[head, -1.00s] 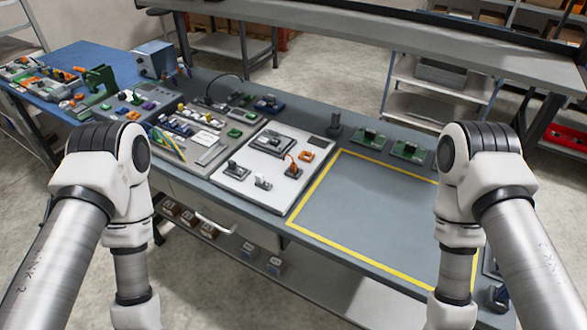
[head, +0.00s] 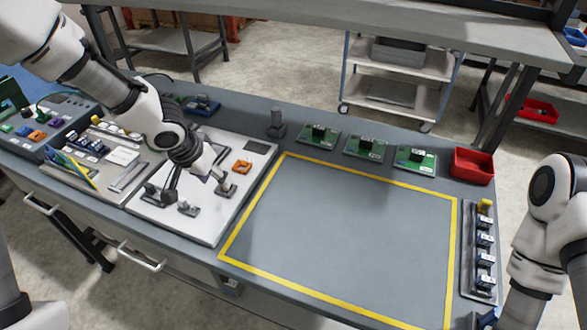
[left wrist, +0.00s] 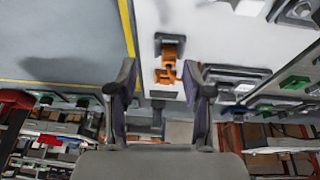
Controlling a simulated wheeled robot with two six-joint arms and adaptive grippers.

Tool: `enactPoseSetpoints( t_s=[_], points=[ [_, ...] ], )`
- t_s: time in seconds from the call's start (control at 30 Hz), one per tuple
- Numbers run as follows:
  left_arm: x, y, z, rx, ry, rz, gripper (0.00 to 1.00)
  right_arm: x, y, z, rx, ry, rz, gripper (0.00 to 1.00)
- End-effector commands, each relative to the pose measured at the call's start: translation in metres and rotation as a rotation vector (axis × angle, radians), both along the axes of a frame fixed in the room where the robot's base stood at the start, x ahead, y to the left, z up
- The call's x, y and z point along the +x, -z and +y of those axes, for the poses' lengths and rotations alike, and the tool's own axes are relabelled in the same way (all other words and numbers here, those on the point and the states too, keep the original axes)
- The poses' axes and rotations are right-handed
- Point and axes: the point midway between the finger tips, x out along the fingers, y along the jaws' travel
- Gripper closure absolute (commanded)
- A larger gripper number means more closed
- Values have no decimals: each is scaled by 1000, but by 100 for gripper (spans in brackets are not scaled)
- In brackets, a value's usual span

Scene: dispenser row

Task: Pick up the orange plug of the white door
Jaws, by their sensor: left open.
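The white door (head: 205,226) is a flat white panel on the bench at left of centre in the head view. The orange plug (left wrist: 168,68) shows in the left wrist view at a dark base on the white panel. In the head view my left gripper mostly hides it. An orange ring-shaped piece (head: 241,167) shows on the panel just right of the gripper. My left gripper (head: 198,179) is open above the panel. In the left wrist view its two fingers (left wrist: 159,72) stand apart, either side of the orange plug, and nothing is held.
Grey connectors (head: 187,208) stand on the panel near the gripper. A yellow-bordered empty area (head: 340,235) lies to the right. Green boards (head: 365,147) and a red bin (head: 472,165) line the back. A dark post (head: 276,124) stands behind the panel.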

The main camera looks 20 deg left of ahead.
Motion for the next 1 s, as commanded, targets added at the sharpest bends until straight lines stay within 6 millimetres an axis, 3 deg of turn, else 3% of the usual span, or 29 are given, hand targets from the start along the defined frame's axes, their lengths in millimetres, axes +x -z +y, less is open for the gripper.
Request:
enactPoseSetpoints(
  t_s=[0.1, 0.17, 0.6, 0.87, 1.0],
  points=[
    [11, -17, 16, 42, -14, -47, 50, 0, 5, 0, 0, -2, 1, 60],
    [14, -17, 19, 51, -16, -53, 50, 0, 6, 0, 0, -2, 1, 60],
    [35, 49, 14, 52, -12, -50, 50, 0, 25, 0, 0, -2, 0, 60],
    [38, 53, 14, 50, -14, -52, 50, 0, 25, 0, 0, -2, 0, 60],
    [38, 53, 14, 50, -14, -51, 96, 0, 25, 0, 0, -2, 0, 60]
  ],
)
